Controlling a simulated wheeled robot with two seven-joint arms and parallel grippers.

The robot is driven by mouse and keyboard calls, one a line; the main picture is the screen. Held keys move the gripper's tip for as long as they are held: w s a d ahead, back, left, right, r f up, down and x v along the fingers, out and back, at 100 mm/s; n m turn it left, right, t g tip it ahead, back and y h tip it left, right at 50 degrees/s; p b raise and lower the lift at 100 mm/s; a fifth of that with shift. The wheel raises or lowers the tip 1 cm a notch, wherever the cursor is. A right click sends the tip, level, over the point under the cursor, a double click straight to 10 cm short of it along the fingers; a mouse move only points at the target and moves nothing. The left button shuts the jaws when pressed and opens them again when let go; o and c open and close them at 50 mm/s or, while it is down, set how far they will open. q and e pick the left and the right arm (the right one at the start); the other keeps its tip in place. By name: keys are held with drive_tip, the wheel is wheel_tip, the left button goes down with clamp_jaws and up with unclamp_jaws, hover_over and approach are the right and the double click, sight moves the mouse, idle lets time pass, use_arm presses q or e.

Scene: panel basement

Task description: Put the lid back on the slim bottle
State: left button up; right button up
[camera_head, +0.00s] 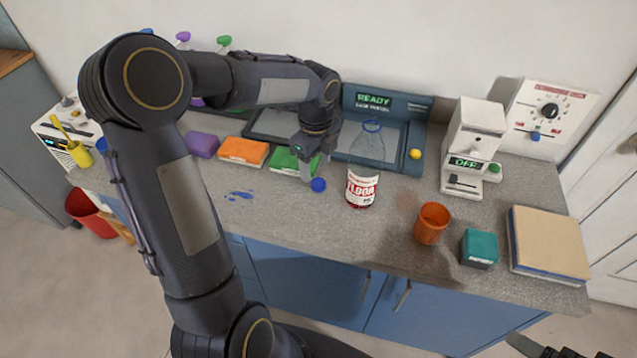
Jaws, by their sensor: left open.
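The slim bottle (366,150) is clear, with a red and white label, and stands upright on the grey counter. Its top is open, with a bluish rim and no lid on it. A small round blue lid (318,185) lies on the counter left of the bottle. My left gripper (306,172) points down just behind and left of the lid, open, over the front of the green sponge. Whether a finger touches the lid cannot be told. A dark part of my right arm (548,348) shows at the bottom right edge; its jaws are not clear.
Orange (243,151) and purple (201,144) sponges lie left of the green sponge (290,160). A blue spill (240,195) is at front left. An orange cup (431,223), teal box (479,248), books (548,243) and white machine (472,145) stand right. A dark panel unit (414,150) is behind the bottle.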

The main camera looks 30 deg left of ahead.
sight(318, 183)
use_arm(q)
drive_tip(key=f, duration=0.4)
drive_tip(key=shift+d, duration=0.3)
drive_tip(key=shift+f, duration=0.65)
drive_tip(key=shift+c, duration=0.2)
drive_tip(key=c, duration=1.1)
drive_tip(key=shift+r, duration=0.1)
